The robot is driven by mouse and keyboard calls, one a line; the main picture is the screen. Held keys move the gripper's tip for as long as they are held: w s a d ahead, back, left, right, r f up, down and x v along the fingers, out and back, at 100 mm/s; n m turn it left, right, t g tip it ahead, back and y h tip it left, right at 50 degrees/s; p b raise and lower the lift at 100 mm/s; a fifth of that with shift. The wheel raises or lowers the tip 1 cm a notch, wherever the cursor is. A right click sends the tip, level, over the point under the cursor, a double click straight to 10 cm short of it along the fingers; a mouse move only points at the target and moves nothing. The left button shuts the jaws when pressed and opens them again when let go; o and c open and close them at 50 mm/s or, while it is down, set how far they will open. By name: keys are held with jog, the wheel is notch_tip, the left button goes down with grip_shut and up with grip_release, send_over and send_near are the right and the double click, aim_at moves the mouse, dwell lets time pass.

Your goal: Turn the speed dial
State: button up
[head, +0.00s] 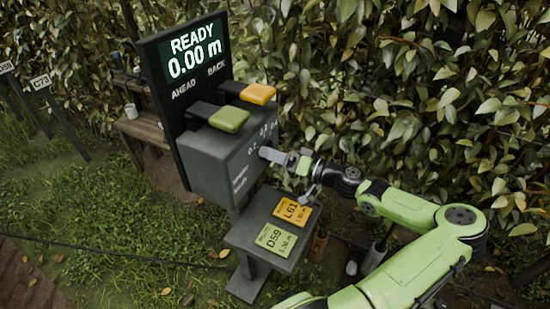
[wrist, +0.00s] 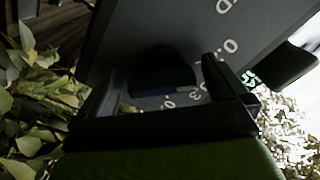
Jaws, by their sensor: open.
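The dark round speed dial (wrist: 163,70) sits on the grey face of the control box (head: 208,165), with pale numbers around it. In the wrist view it lies between the two fingers of my gripper (wrist: 166,88), which are open, one on each side. I cannot tell whether either finger touches it. In the head view my gripper (head: 284,159) is right up at the box's numbered face and hides most of the dial. The display (head: 194,52) above the box reads READY 0.00 m.
A tray (head: 240,238) below holds an orange card (head: 292,210) and a green card (head: 275,239). A leafy hedge (head: 400,90) stands close behind. A wooden bench (head: 145,128) is at left.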

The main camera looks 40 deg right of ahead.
jog(key=shift+w, duration=0.2)
jog(key=c, duration=0.9)
jog(key=shift+r+m+p, duration=0.1)
jog(key=shift+m+p, duration=0.2)
jog(key=shift+p, duration=0.1)
jog(key=m+p, duration=0.2)
jog(key=p, duration=0.1)
jog(key=shift+a+r+m, duration=0.15)
jog(key=shift+r+m, duration=0.05)
jog(key=shift+m, duration=0.1)
jog(key=m+p, duration=0.5)
jog(key=p, duration=0.1)
jog(key=shift+r, duration=0.1)
jog(key=m+p, duration=0.3)
jog(key=m, duration=0.1)
jog(key=shift+m+p, duration=1.55)
jog(key=shift+m, duration=1.35)
